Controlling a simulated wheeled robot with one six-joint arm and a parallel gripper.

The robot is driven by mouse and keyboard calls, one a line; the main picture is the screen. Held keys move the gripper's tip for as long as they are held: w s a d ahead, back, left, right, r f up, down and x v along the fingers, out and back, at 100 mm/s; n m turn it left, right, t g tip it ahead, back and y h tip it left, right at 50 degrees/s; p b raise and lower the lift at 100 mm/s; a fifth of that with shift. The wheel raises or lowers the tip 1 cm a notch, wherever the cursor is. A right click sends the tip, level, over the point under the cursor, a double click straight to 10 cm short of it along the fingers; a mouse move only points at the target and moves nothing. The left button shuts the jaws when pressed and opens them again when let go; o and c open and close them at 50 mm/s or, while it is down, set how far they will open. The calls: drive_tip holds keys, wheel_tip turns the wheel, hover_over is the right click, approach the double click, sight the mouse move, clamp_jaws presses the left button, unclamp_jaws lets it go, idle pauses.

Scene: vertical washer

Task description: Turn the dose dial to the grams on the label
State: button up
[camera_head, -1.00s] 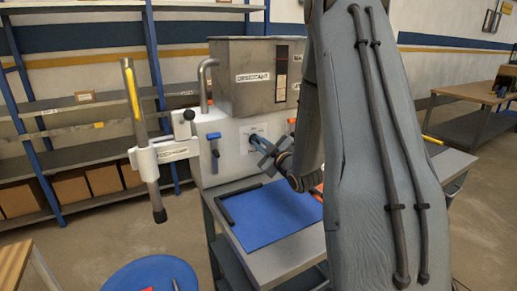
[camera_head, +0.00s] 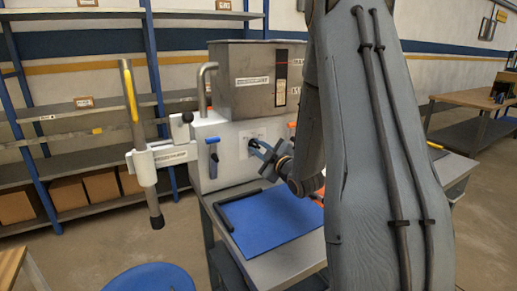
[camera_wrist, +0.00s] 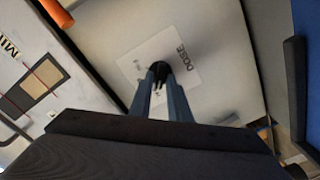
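The dose dial is a small black knob on a white plate marked DOSE (camera_wrist: 186,57), on the pale front of the machine (camera_head: 229,166). The dial (camera_wrist: 158,69) shows at my fingertips in the wrist view, partly hidden by them. My gripper (camera_head: 259,149) points at the plate from the right. Its two fingers (camera_wrist: 160,80) lie close together, one on each side of the knob, and appear closed on it. The dial's pointer and most of its scale marks are hidden or too small to read. A steel hopper (camera_head: 240,98) with an unreadable label sits above.
A blue-handled lever (camera_head: 213,155) is left of the dial plate. A pipe and clamp arm (camera_head: 165,156) stick out at the left. A blue mat (camera_head: 270,222) with a black bar (camera_head: 234,200) lies on the bench below. An orange part (camera_wrist: 57,13) is near the gripper.

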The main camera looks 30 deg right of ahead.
drive_tip(key=shift+o, duration=0.9)
drive_tip(key=s+b, duration=0.1)
drive_tip(key=s, duration=0.6)
drive_tip(key=shift+s+d, duration=0.15)
drive_tip(key=shift+s, duration=0.25)
